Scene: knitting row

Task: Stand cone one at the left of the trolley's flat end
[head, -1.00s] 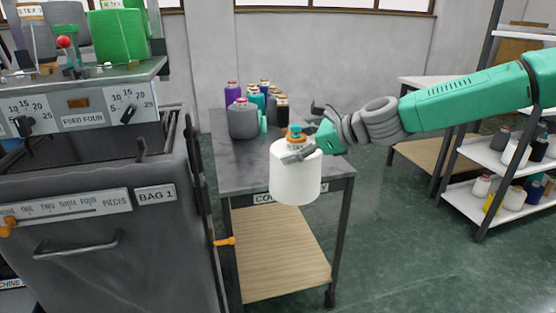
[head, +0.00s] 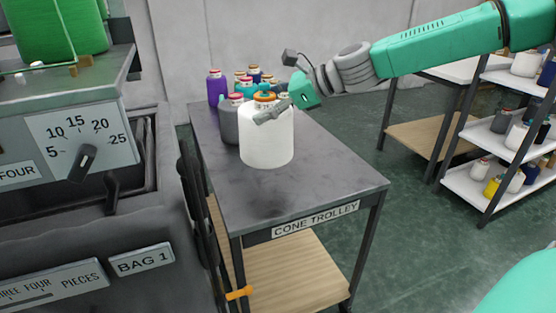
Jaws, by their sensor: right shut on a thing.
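A large white cone (head: 267,145) with an orange and teal top is upright over the grey top of the cone trolley (head: 320,190). My right gripper (head: 270,110) comes in from the right and is shut on the top of the white cone. A soft shadow lies on the trolley top in front of the cone, and the cone looks held a little above the surface. The trolley's near end, with the "CONE TROLLEY" label (head: 315,221), is bare. I cannot read a number on the cone. My left gripper is not in view.
A grey cone (head: 229,122), partly hidden by the white one, a purple cone (head: 216,88) and several small cones stand at the trolley's far end. The knitting machine (head: 80,215) stands close along the trolley's left. A shelf rack (head: 490,190) is at the right.

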